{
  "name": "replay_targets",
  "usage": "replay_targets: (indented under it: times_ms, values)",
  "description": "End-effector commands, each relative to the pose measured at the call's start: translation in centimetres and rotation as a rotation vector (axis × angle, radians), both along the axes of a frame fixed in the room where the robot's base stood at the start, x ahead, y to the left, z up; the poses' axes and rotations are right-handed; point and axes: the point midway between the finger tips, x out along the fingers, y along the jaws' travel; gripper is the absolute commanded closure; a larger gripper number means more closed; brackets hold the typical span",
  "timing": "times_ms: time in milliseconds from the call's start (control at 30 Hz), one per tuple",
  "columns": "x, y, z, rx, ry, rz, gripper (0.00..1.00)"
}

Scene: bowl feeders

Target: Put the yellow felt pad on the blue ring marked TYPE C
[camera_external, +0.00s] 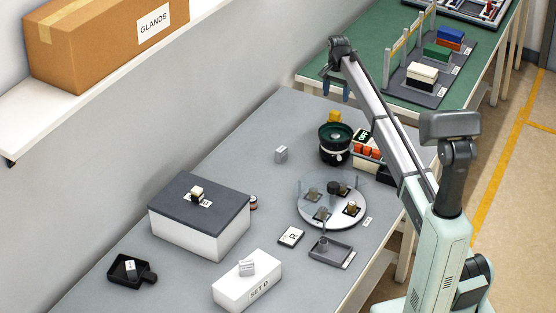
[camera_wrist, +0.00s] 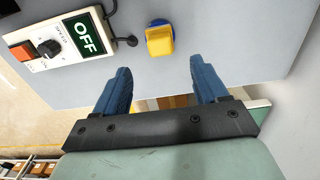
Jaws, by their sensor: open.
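A small yellow piece (camera_external: 335,115) stands on the grey table just behind the dark green bowl. In the wrist view the yellow piece (camera_wrist: 161,43) has a blue part at its upper edge; I cannot tell whether it is the felt pad. My gripper (camera_external: 336,96) is open and empty, above the table's far part near the yellow piece. In the wrist view my gripper (camera_wrist: 160,68) has its blue fingers spread apart, with the yellow piece ahead between their lines and apart from them. I cannot make out a blue ring or a TYPE C mark.
The bowl feeder (camera_external: 335,143) and a control box marked OFF (camera_wrist: 58,45) stand close by. A round plate (camera_external: 340,217) with several small parts is nearer. A grey-topped box (camera_external: 224,191) and a white SET D box (camera_external: 247,289) stand at left. A green bench (camera_external: 378,68) lies behind.

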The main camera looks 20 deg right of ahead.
Motion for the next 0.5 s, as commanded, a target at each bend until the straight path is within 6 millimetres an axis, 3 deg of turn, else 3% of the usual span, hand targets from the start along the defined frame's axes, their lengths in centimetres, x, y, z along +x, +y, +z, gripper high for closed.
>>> replay_targets:
  times_ms: [200,500]
  values:
    - [0.0,0.0,2.5,0.000,0.000,0.000,0.28]
    - [0.0,0.0,3.0,0.000,0.000,0.000,0.28]
